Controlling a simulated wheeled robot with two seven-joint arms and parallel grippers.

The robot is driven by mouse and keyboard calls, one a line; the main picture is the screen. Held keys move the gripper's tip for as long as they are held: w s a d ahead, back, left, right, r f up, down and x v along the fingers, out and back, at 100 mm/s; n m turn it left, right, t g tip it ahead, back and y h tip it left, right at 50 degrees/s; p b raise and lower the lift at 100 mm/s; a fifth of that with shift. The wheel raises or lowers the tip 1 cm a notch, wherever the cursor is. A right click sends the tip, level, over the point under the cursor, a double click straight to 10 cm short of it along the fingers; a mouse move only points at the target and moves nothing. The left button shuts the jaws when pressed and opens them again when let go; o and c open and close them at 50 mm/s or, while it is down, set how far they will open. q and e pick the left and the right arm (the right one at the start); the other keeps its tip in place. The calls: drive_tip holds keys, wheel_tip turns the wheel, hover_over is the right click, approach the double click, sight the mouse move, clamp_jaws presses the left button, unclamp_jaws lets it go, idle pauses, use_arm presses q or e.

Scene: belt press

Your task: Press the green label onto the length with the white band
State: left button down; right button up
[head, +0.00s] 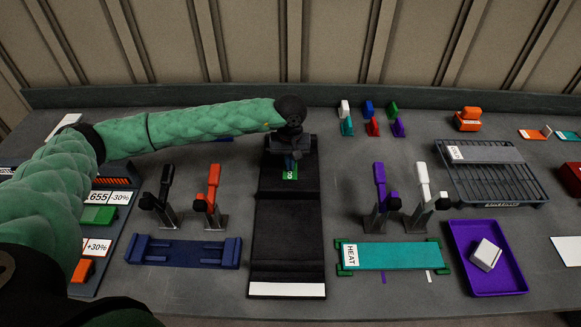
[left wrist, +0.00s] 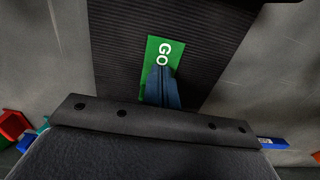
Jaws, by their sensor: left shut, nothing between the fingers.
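A long black ribbed length (head: 288,245) lies down the middle of the bench, with a white band (head: 287,289) across its near end. A step crosses it, and its farther part is partly hidden by my left gripper. The green label (head: 290,176), marked GO, lies flat on the farther part; it also shows in the left wrist view (left wrist: 154,50). My left gripper (head: 291,164) points down at the label. Its blue fingers (left wrist: 162,84) are shut with nothing between them, over the label's lower part in the wrist view. Whether they touch it I cannot tell. My right gripper is out of view.
Black and orange levers (head: 214,187) stand left of the length, purple and white ones (head: 381,188) right. A blue bar (head: 182,252) and a teal HEAT plate (head: 398,256) flank it. A purple tray (head: 458,262) holding a white block and a dark rack (head: 487,190) are farther right.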

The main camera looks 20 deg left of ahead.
use_arm(q)
drive_tip(key=shift+f+b, duration=0.35)
drive_tip(key=shift+f, duration=0.05)
drive_tip(key=shift+r, duration=0.1)
idle(0.7)
drive_tip(key=shift+r, duration=3.45)
